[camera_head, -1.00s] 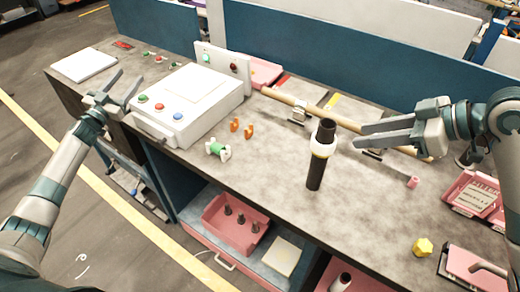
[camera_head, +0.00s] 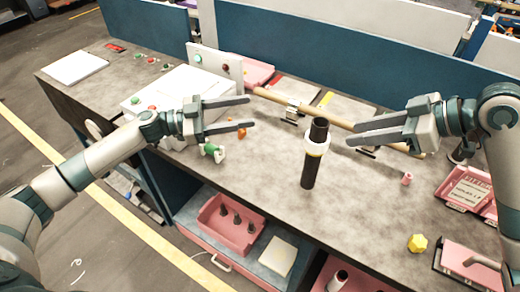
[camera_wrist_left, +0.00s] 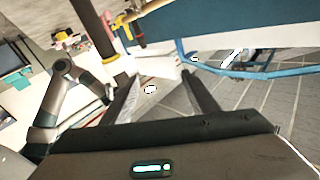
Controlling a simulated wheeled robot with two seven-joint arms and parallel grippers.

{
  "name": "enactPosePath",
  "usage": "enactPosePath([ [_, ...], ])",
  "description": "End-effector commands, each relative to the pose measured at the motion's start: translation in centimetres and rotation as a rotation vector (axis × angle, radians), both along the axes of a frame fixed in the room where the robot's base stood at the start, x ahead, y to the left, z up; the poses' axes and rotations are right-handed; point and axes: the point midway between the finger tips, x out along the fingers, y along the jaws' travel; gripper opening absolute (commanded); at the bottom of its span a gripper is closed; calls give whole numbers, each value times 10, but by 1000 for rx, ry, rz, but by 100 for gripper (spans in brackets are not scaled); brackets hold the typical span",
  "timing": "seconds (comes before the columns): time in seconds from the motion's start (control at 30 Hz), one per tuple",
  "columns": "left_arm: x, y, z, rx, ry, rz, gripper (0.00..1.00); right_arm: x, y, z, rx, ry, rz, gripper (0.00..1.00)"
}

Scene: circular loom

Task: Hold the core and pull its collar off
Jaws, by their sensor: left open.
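The core (camera_head: 309,172) is a dark cylinder standing upright on the table. A pale collar (camera_head: 315,148) sits around its upper part, with the dark top showing above. In the left wrist view the core (camera_wrist_left: 91,22) appears as a dark slanted bar, beyond one finger. My left gripper (camera_head: 250,112) is open and empty, to the left of the core and apart from it. It also shows open in the left wrist view (camera_wrist_left: 160,80). My right gripper (camera_head: 350,134) has its fingers apart, to the right of the core and near collar height, with nothing visible between them.
A white control box (camera_head: 165,95) stands behind my left arm. A green-and-white spool (camera_head: 213,152) and an orange piece (camera_head: 241,133) lie below my left gripper. A wooden rod (camera_head: 270,97) runs behind the core. A yellow piece (camera_head: 417,243) lies front right. Table around the core's base is clear.

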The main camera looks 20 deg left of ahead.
Motion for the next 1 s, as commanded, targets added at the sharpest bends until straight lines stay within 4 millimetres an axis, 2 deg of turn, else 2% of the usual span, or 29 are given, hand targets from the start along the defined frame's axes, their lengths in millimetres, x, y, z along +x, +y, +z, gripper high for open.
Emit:
enactPosePath([
  [0.03,-12,-16,-10,-1,34,-42,54,0,0,0,0,0,0,31],
  [0.1,-28,-34,-23,-2,80,-92,54,0,0,0,0,0,0,31],
  [0.3,-61,-66,-47,-3,173,-187,54,0,0,0,0,0,0,31],
  [0.5,-71,-74,-54,-3,200,-215,54,0,0,0,0,0,0,31],
  [1.0,-70,-80,-53,-4,199,-214,54,0,0,0,0,0,0,31],
])
